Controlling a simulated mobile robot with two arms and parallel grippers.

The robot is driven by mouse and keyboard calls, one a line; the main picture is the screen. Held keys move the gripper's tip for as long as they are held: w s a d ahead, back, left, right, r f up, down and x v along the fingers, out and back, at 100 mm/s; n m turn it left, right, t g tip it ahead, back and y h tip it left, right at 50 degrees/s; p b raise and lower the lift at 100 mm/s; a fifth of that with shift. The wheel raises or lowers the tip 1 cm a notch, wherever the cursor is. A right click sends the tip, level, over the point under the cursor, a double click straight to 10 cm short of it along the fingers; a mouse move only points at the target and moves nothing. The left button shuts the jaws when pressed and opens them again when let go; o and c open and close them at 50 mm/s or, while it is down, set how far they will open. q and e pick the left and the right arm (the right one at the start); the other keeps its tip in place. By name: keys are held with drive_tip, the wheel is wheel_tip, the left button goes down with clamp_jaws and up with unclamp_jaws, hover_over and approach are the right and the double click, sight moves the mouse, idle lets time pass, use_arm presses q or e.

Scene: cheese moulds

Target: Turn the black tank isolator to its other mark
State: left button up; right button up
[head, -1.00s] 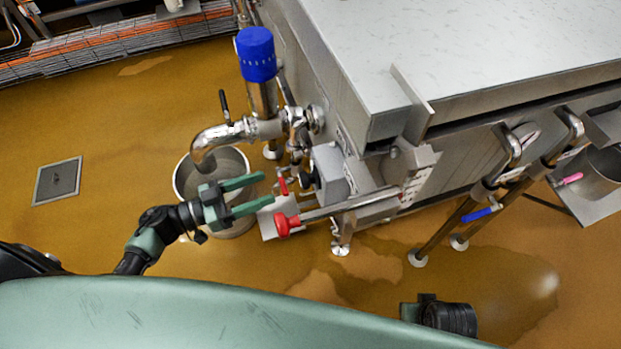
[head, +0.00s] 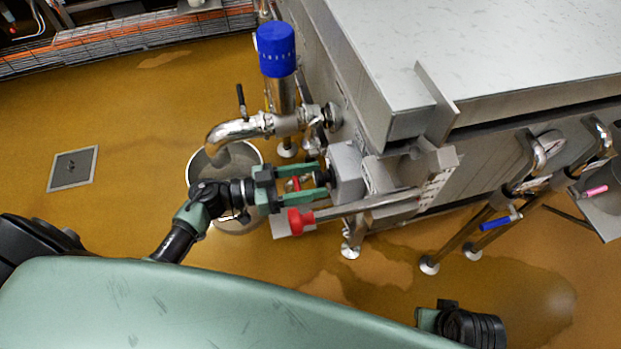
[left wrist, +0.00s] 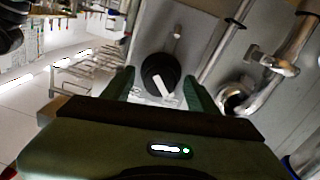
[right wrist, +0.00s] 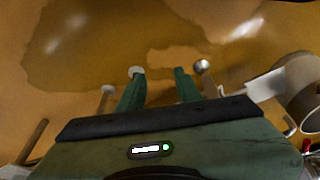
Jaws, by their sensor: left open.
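The black tank isolator is a round knob with a white pointer bar, seen in the left wrist view (left wrist: 153,72) on a grey metal face. In the head view the knob (head: 325,177) shows partly behind my gripper, on the side of a grey box (head: 346,172). My left gripper (head: 318,182) is open, its fingers pointing at the box. In the left wrist view its two green fingers stand on either side of the knob; I cannot tell whether they touch it. My right gripper (right wrist: 159,75) is open and empty above the floor.
A red-handled bar (head: 300,221) lies just below the left gripper. The large steel tank (head: 500,50) fills the right.

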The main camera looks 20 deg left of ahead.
use_arm(q)
clamp_jaws()
use_arm(e)
wheel_tip(320, 180, down, 8)
drive_tip(key=s+p, duration=0.1)
drive_tip(key=p, duration=0.1)
use_arm(q)
drive_tip(key=shift+s+m+y+b, duration=0.1)
drive_tip(key=shift+m+y+b, duration=0.35)
drive_tip(key=shift+m, duration=8.35)
use_arm(e)
drive_tip(key=shift+w+r, duration=0.2)
drive_tip(key=shift+r, duration=0.9)
drive_tip(key=shift+w+r, duration=0.2)
drive_tip(key=shift+r, duration=0.85)
